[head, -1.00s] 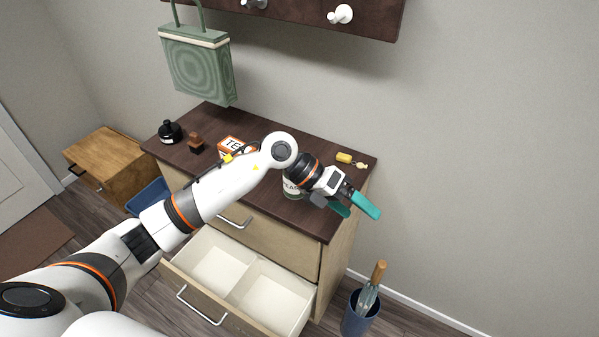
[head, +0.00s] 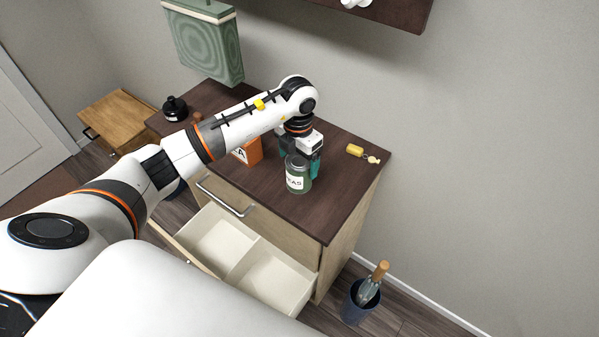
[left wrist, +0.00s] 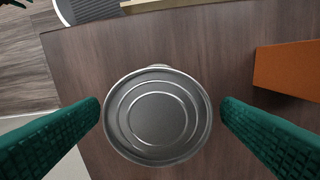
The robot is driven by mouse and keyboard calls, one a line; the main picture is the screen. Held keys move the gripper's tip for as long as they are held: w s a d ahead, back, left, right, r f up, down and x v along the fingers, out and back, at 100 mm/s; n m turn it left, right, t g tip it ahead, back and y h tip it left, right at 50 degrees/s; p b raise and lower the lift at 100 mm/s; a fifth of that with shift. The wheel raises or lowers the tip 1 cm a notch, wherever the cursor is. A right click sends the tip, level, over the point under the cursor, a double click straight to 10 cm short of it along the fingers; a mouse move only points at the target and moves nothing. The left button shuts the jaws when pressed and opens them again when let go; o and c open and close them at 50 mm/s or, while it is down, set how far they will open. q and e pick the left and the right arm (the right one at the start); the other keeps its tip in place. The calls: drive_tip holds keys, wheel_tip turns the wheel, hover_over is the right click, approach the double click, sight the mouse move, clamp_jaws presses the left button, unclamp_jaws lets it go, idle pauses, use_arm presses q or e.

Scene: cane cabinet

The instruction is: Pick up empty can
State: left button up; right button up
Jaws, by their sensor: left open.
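The can (head: 298,178) is a green can with a white label ending in "EAS". It stands upright on the dark cabinet top (head: 345,165), near its front edge. In the left wrist view its round grey metal end (left wrist: 157,118) fills the middle. My left gripper (head: 302,165) points down at the can. Its two teal fingers are open, one on each side of the can, with small gaps between them and its rim. In the head view the can partly covers the fingers. My right gripper is out of view.
An orange box (head: 254,151) stands left of the can, partly behind my arm. A yellow item (head: 355,151) lies at the right. A black bottle (head: 174,108) stands at the back left. A blue bin (head: 356,309) stands on the floor.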

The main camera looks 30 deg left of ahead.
use_arm(q)
wheel_tip(320, 180, down, 4)
drive_tip(key=shift+d+r+p, duration=0.1)
drive_tip(key=shift+r+p, duration=0.05)
drive_tip(key=shift+p, duration=0.65)
drive_tip(key=shift+f, duration=0.55)
drive_tip(key=c, duration=1.1)
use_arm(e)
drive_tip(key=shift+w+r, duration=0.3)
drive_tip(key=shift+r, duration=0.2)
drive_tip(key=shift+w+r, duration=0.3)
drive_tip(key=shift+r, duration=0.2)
